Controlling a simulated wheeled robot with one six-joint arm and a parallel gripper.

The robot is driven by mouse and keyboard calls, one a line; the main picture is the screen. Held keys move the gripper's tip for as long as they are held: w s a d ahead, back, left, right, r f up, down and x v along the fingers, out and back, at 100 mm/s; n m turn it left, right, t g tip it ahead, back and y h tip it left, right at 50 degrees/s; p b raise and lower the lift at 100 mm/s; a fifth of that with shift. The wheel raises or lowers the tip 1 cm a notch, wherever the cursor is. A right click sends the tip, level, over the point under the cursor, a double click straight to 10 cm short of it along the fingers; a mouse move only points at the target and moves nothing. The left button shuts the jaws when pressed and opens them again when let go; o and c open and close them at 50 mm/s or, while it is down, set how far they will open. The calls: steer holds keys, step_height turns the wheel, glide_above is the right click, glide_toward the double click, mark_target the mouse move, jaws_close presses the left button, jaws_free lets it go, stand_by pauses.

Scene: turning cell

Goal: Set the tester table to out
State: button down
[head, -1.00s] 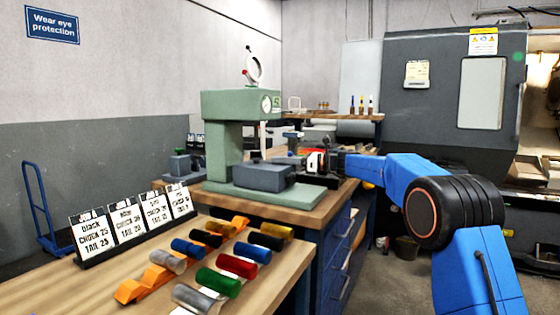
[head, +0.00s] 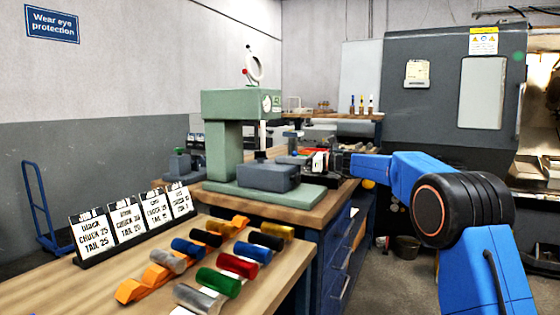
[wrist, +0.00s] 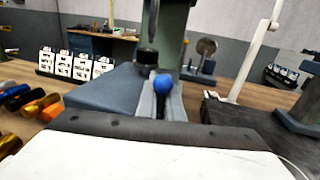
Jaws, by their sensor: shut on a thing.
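The green tester (head: 227,140) stands on the far bench. Its table, a blue-grey block (head: 268,177), sits on the tester's base (head: 315,194) below the spindle. In the wrist view the block (wrist: 108,90) is just left of centre, with a blue ball knob (wrist: 163,83) beside it. My gripper (head: 306,162) is at the right side of the block. In the wrist view my gripper (wrist: 163,98) is shut on the blue knob, with light grey fingers on either side of it. In the head view the knob is hidden.
The near bench holds an orange rack (head: 133,290) with several coloured cylinders and a row of job cards (head: 128,222). A large grey machine (head: 440,95) stands at the back right. Drawers are under the far bench. A blue trolley (head: 42,205) stands at left.

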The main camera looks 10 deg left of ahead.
steer(key=s+d, duration=0.4)
steer(key=d, duration=0.8)
steer(key=shift+r, duration=0.45)
steer(key=c, duration=2.1)
jaws_free()
steer(key=shift+d, duration=0.1)
steer(key=shift+o, duration=1)
steer(key=shift+s+d+r, duration=0.1)
steer(key=shift+s+d, duration=0.05)
steer(key=shift+d, duration=0.05)
steer(key=shift+a+f, duration=0.1)
steer(key=shift+f, duration=0.2)
steer(key=s+d, duration=0.2)
steer(key=d, duration=1.5)
steer(key=shift+s, duration=0.3)
steer(key=shift+d, duration=0.1)
